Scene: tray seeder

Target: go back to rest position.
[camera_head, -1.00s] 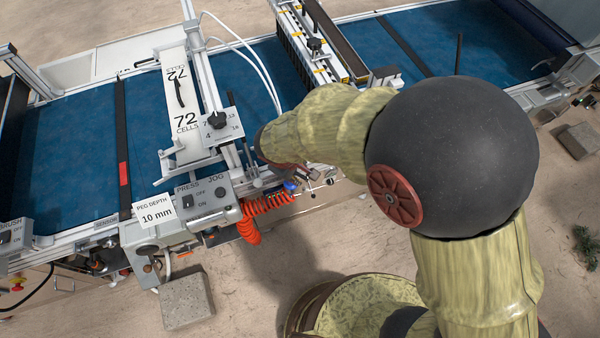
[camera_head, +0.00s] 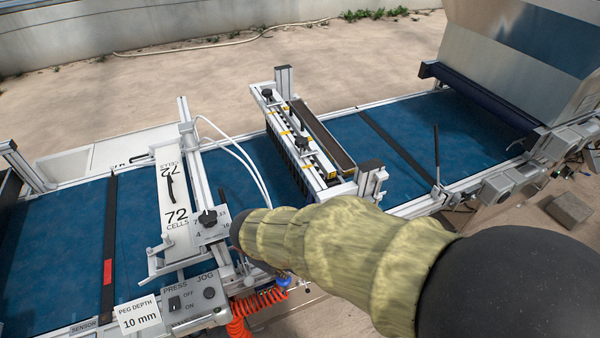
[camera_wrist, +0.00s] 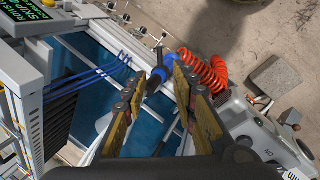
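My gripper (camera_wrist: 160,78) shows in the wrist view with its two fingers apart and no object held between them. Beyond the fingertips are a blue fitting (camera_wrist: 155,82) and the blue belt; I cannot tell how far off the fitting is. In the head view my arm reaches from the lower right corner toward the seeder's front edge. The gripper itself is hidden there behind the arm's end. The tray seeder (camera_head: 175,215) shows its white "72 cells" plate over the blue belt (camera_head: 60,240).
A press/jog switch box (camera_head: 192,300) and a "peg depth 10 mm" sign (camera_head: 138,316) stand at the near edge. A coiled orange hose (camera_wrist: 208,72) hangs beside the machine. A metal hopper (camera_head: 520,50) rises at the far right. Open floor lies behind the seeder.

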